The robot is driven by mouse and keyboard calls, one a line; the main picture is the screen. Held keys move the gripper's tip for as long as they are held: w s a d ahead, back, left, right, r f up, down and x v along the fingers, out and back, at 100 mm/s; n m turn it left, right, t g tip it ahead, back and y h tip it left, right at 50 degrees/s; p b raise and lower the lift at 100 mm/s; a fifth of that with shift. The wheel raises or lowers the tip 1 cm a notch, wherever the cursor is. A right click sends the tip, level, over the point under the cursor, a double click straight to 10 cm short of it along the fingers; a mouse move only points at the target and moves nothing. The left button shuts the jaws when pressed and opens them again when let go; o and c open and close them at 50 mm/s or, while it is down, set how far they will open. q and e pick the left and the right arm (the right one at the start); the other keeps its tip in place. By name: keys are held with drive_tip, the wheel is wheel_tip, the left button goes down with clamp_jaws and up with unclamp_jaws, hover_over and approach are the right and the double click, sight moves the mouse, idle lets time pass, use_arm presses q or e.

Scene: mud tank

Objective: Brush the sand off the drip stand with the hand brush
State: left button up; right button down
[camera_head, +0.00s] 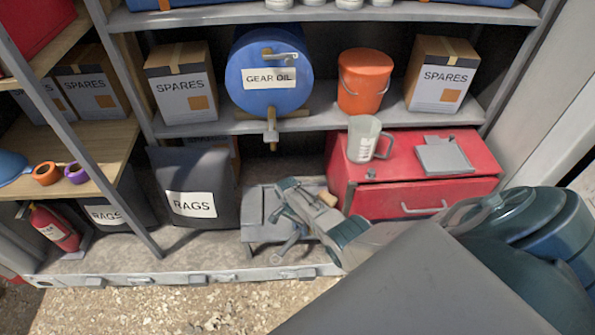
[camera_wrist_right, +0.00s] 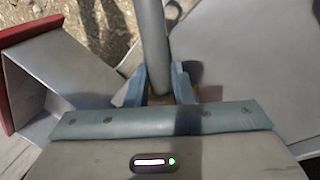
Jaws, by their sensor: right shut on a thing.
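The drip stand (camera_head: 254,212), a low grey stand, is on the bottom shelf below the tap of the gear oil drum (camera_head: 268,82). My right gripper (camera_head: 300,214) reaches in from the right and covers the stand's right part. It is shut on a slim grey handle (camera_wrist_right: 152,40), which I take for the hand brush; it shows between the fingers (camera_wrist_right: 160,84) in the right wrist view. A tan block shows by the gripper in the head view. The brush's bristles and any contact with the stand cannot be made out. I cannot make out sand on the stand. My left gripper is not in view.
A red drawer box (camera_head: 405,202) stands right of the stand, with a clear jug (camera_head: 362,140) and a grey plate (camera_head: 443,157) on it. A dark rags bin (camera_head: 192,190) stands left. An orange bucket (camera_head: 365,82) is above. Gravel lies in front of the shelf.

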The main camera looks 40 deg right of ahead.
sight(285, 236)
drive_tip(key=shift+w+a+f+b, duration=0.2)
drive_tip(key=shift+w+a+b, duration=0.2)
drive_tip(key=shift+a, duration=0.2)
drive_tip(key=shift+w+a+b, duration=0.2)
drive_tip(key=shift+w+a, duration=0.2)
drive_tip(key=shift+a, duration=0.3)
drive_tip(key=shift+w+a+b, duration=0.15)
drive_tip(key=shift+w+a, duration=0.2)
drive_tip(key=shift+a, duration=0.3)
drive_tip(key=shift+w+a+b, duration=0.2)
drive_tip(key=shift+w+a, duration=0.2)
drive_tip(key=shift+a, duration=0.3)
drive_tip(key=shift+w+a+r+b, duration=0.1)
drive_tip(key=shift+w+a+b, duration=0.25)
drive_tip(key=shift+w+a, duration=0.4)
drive_tip(key=shift+w+a+r+b, duration=0.1)
drive_tip(key=shift+w+a+b, duration=0.3)
drive_tip(key=shift+a, duration=0.55)
drive_tip(key=shift+r, duration=0.15)
wheel_tip(285, 236, up, 6)
drive_tip(key=p, duration=0.6)
